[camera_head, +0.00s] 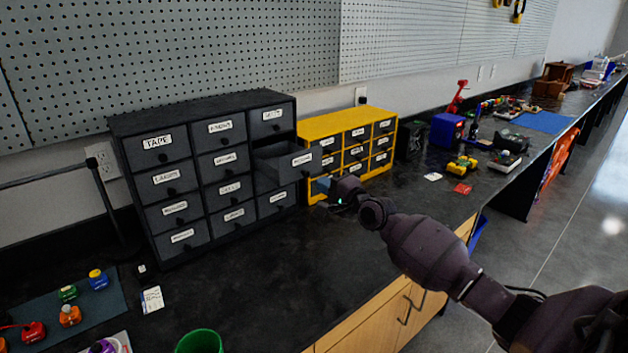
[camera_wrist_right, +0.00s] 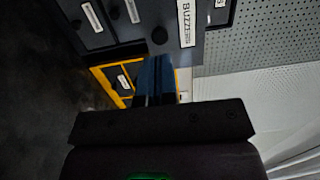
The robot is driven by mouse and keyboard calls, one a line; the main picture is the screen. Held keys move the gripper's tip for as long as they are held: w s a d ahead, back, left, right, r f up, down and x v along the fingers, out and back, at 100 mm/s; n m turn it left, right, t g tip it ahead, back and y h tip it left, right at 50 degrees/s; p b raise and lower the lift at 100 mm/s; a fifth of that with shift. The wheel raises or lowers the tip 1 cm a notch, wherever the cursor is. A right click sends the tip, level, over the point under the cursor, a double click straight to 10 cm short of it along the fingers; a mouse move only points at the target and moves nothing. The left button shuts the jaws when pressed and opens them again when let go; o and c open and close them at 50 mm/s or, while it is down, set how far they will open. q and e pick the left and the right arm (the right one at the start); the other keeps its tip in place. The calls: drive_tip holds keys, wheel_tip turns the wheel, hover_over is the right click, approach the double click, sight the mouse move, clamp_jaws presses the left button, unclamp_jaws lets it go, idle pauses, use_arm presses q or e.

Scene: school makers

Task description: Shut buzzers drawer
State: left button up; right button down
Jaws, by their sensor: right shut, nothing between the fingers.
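The buzzers drawer (camera_head: 288,165) stands pulled out from the right column of a dark drawer cabinet (camera_head: 160,122), in the second row. The right wrist view shows its grey front (camera_wrist_right: 178,12) with a BUZZERS label and a round dark knob. My right gripper (camera_head: 323,184) is shut and empty, just right of and below the drawer front in the head view. In the wrist view its closed blue fingers (camera_wrist_right: 154,72) point up at the drawer front, close under the knob. I cannot tell whether they touch it. My left gripper is not in view.
A yellow cabinet (camera_head: 347,140) with small drawers stands right behind my gripper. The black bench top (camera_head: 270,260) in front of the dark cabinet is mostly clear. A green cup (camera_head: 199,341) and small colored bottles are at the front left. A pegboard (camera_head: 150,50) is behind.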

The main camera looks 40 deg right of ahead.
sight(308, 175)
drive_tip(key=w, duration=0.3)
drive_tip(key=shift+a, duration=0.25)
drive_tip(key=shift+w, duration=0.4)
drive_tip(key=shift+a, duration=0.1)
drive_tip(key=shift+w, duration=0.1)
